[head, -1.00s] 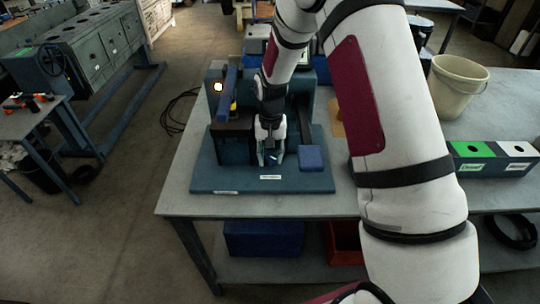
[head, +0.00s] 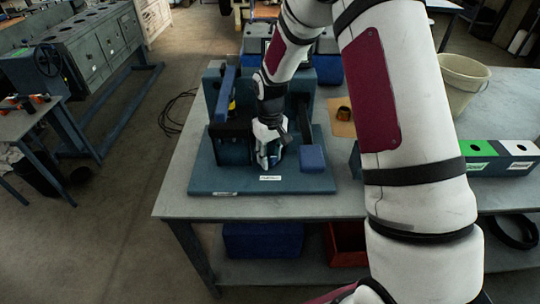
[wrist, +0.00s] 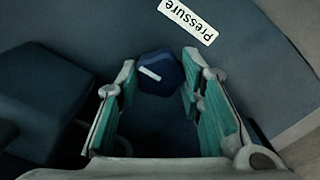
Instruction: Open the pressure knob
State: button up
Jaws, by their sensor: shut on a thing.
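The pressure knob (wrist: 160,73) is a dark blue, many-sided knob with a white pointer mark, seen in the wrist view beside the white "Pressure" label (wrist: 188,20). My gripper (wrist: 158,78) has its teal-padded fingers on either side of the knob and is shut on it. In the head view my gripper (head: 268,160) reaches down to the blue base plate (head: 220,181) of the test rig, behind the same label (head: 270,178). The knob is hidden there by the fingers.
A blue block (head: 312,157) stands close to the right of my gripper, and the rig's upright frame (head: 303,88) rises behind it.

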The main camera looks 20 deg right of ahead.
aim_at(271, 156)
dwell(0.4)
jog(key=o, duration=1.1)
jog(key=shift+o, duration=0.2)
jog(key=shift+a, duration=0.1)
jog(key=shift+a, duration=0.15)
jog(key=shift+r, duration=0.1)
notch_tip(271, 156, up, 12)
jog(key=shift+d, duration=0.35)
